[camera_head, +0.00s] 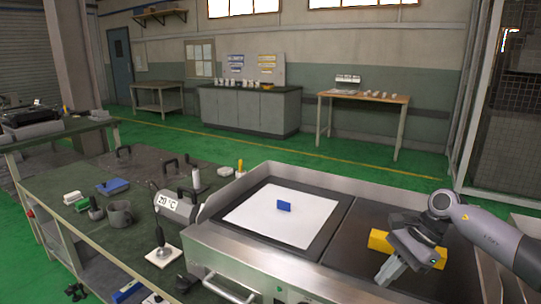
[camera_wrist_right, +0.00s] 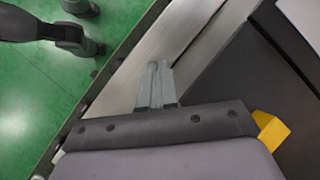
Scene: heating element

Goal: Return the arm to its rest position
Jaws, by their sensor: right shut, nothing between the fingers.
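My right arm comes in from the right in the head view. Its gripper (camera_head: 388,270) points down to the lower left over the front edge of the dark right-hand plate of the heating element (camera_head: 385,216). The gripper is shut with nothing in it. In the right wrist view, the closed fingers (camera_wrist_right: 158,85) show over the metal front edge. A yellow block (camera_head: 379,242) lies on the dark plate behind the gripper and is partly hidden by it. A corner of it shows in the wrist view (camera_wrist_right: 270,128). My left gripper is not in view.
A white sheet (camera_head: 270,222) with a small blue block (camera_head: 284,206) lies on the left plate. The green-topped workbench (camera_head: 140,240) at left holds a grey mug (camera_head: 119,213), a cylinder with a temperature display (camera_head: 176,207) and several tools. Green floor lies in front.

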